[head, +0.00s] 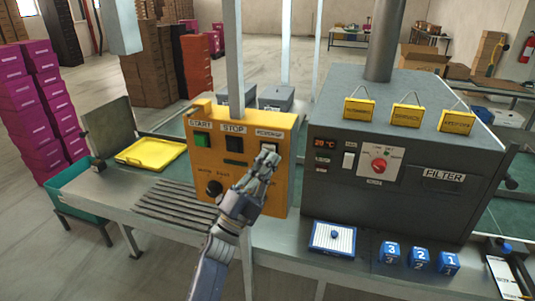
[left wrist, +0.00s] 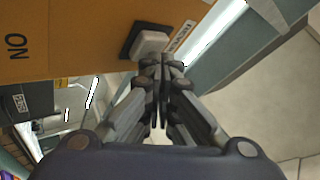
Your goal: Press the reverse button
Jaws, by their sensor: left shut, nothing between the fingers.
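The orange control box (head: 240,190) stands at the middle of the line. It carries a green START button (head: 203,140), a black STOP button (head: 234,144) and a white reverse button (head: 269,149) at its top right. My left gripper (head: 268,158) is shut and empty, with its fingertips at the reverse button and partly covering it. In the left wrist view the white reverse button (left wrist: 150,44) on its black base sits just beyond the closed fingertips (left wrist: 160,62). I cannot tell whether they touch it. My right gripper is not in view.
A grey oven-like machine (head: 400,140) with yellow hanging tags stands right of the box. A blue-edged tray (head: 333,252) and blue numbered blocks (head: 420,258) lie on the front ledge. A yellow tray (head: 150,154) is at the left, near stacked magenta boxes (head: 45,100).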

